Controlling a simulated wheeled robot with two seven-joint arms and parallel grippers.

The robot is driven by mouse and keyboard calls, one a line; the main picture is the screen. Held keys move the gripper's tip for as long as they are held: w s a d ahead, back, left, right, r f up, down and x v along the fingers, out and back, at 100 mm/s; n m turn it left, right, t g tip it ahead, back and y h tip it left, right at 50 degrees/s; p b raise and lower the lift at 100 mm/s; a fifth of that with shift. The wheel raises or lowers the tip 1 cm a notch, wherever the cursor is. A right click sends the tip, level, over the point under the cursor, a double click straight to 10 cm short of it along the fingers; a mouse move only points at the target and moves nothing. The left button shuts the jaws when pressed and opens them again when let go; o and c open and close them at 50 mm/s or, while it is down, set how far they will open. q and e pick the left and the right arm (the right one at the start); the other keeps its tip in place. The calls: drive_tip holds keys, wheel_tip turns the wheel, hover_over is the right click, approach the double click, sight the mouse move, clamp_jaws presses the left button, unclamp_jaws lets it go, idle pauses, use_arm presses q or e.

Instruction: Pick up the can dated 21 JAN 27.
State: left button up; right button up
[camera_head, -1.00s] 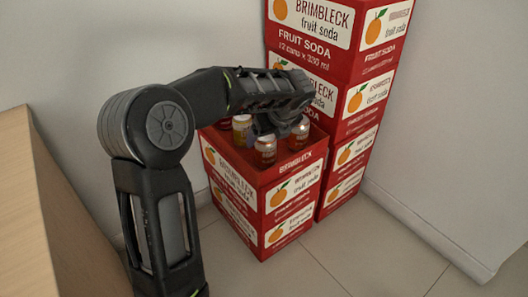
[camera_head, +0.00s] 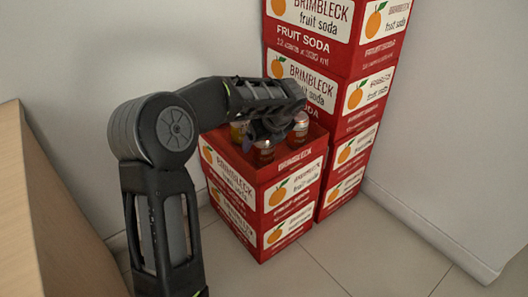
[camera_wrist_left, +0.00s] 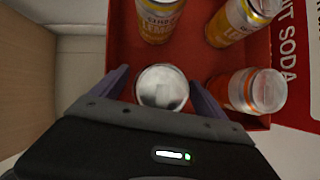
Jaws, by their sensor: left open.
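My left gripper (camera_head: 262,130) reaches down into the top of the open red soda carton (camera_head: 282,168), its tips partly hidden by the wrist. In the left wrist view the gripper (camera_wrist_left: 158,82) is open, with one finger on each side of a silver-topped can (camera_wrist_left: 163,87). An orange-and-white can (camera_wrist_left: 246,90) stands to the right. Two yellow cans, one upper middle (camera_wrist_left: 157,20) and one upper right (camera_wrist_left: 236,21), stand beyond. In the head view, cans show at the front (camera_head: 264,151), right (camera_head: 300,127) and left (camera_head: 237,133) of the gripper. No date is legible.
A taller stack of closed red Brimbleck cartons (camera_head: 350,105) stands directly behind and right of the open carton. A wooden counter (camera_head: 45,215) is at the left. White walls close off the back and right. Tiled floor (camera_head: 365,255) is clear in front.

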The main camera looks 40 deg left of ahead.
use_arm(q)
drive_tip(key=shift+x, duration=0.95)
drive_tip(key=shift+r, duration=0.1)
clamp_jaws()
idle(0.5)
drive_tip(key=shift+r, duration=0.1)
wheel_tip(320, 180, up, 10)
drive_tip(key=p, duration=0.4)
drive_tip(key=shift+p, duration=0.4)
